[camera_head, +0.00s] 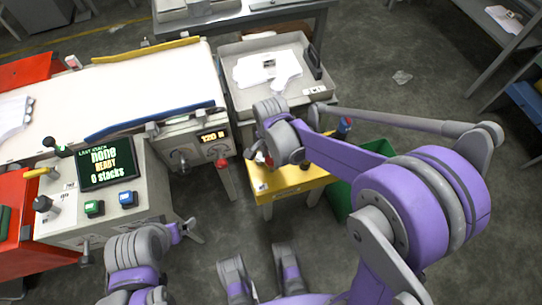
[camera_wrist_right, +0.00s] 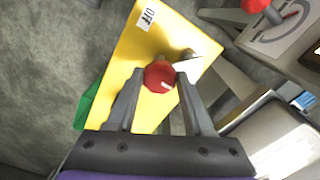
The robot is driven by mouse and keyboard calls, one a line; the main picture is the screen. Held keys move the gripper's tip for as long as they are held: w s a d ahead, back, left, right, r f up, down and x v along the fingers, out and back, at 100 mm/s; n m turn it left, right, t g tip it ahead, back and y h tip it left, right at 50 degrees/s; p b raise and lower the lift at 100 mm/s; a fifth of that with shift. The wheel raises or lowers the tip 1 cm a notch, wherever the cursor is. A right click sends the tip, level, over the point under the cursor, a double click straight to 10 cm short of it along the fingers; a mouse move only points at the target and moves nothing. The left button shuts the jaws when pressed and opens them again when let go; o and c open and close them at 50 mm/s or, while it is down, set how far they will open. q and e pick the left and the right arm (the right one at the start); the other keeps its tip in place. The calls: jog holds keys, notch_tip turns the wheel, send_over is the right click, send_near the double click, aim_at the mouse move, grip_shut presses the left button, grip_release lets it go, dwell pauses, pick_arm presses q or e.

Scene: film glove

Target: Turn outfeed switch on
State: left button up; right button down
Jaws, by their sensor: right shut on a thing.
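A console with a screen (camera_head: 107,168) and green and blue buttons stands at the left. A red-handled lever (camera_head: 223,175) is left of the yellow panel. A grey tray (camera_head: 228,76) is behind it, and a green bin (camera_head: 338,200) is beside it.

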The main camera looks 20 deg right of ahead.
jog(key=shift+c, duration=1.4)
grip_release()
pick_arm(q)
notch_tip(320, 180, up, 3)
jog(key=shift+f+p, duration=0.1)
jog(key=shift+p, duration=1.15)
pick_arm(e)
notch_tip(320, 180, up, 11)
jog(key=shift+f, duration=0.1)
pick_arm(q)
notch_tip(320, 180, up, 13)
jog(key=w+p, duration=0.2)
jog(key=p, duration=0.9)
jog(key=shift+t+p, duration=0.3)
jog(key=shift+p, duration=0.05)
pick_arm(e)
jog(key=s+d+r+n+t, duration=0.2)
jog(key=s+d+r+n, duration=0.1)
jog(key=s+r+n, duration=0.3)
jog(key=s+d+r+n+t, duration=0.3)
jog(key=s+r+n, duration=0.3)
jog(key=s, duration=0.1)
jog(key=shift+s+d+r, duration=0.2)
jog(key=shift+s+r, duration=0.2)
